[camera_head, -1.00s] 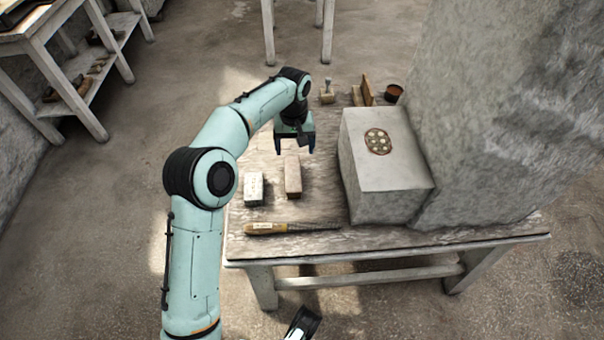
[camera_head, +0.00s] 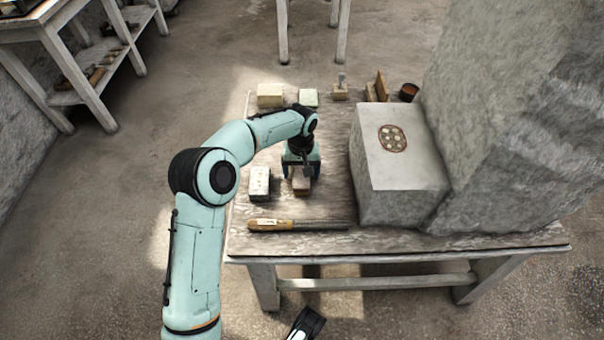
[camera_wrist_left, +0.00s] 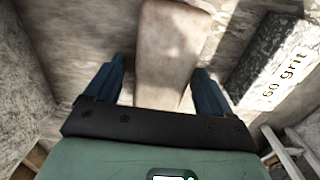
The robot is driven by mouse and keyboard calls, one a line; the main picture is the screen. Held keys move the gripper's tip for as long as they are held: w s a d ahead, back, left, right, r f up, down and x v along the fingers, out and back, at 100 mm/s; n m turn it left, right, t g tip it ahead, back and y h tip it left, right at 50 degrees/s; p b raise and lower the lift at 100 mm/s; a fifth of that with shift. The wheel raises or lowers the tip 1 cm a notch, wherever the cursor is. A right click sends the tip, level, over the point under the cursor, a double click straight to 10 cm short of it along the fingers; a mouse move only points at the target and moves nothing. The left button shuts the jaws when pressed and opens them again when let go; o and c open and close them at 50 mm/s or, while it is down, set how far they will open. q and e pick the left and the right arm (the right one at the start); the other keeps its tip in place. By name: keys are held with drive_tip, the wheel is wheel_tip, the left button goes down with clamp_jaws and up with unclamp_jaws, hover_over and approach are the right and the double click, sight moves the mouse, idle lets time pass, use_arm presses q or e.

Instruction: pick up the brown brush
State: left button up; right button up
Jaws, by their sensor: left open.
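The brown brush (camera_head: 301,187) lies on the table beside a pale block and looks like a plain brown block from above; its bristles are not visible. It also shows in the left wrist view as a smooth brown back with a rounded end (camera_wrist_left: 170,45). My left gripper (camera_head: 302,173) is open above it and hides its far part in the head view. In the left wrist view the two dark blue fingers (camera_wrist_left: 160,72) stand on either side of the brush, with a gap at each side. I cannot tell how far down the fingertips reach.
A pale block marked "60 grit" (camera_wrist_left: 284,72) lies close beside the brush, left of it in the head view (camera_head: 260,184). A wooden-handled tool (camera_head: 290,224) lies in front. A large stone block (camera_head: 400,165) stands to the right. Small blocks (camera_head: 270,95) sit at the back.

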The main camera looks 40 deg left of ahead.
use_arm(q)
drive_tip(key=c, duration=1.2)
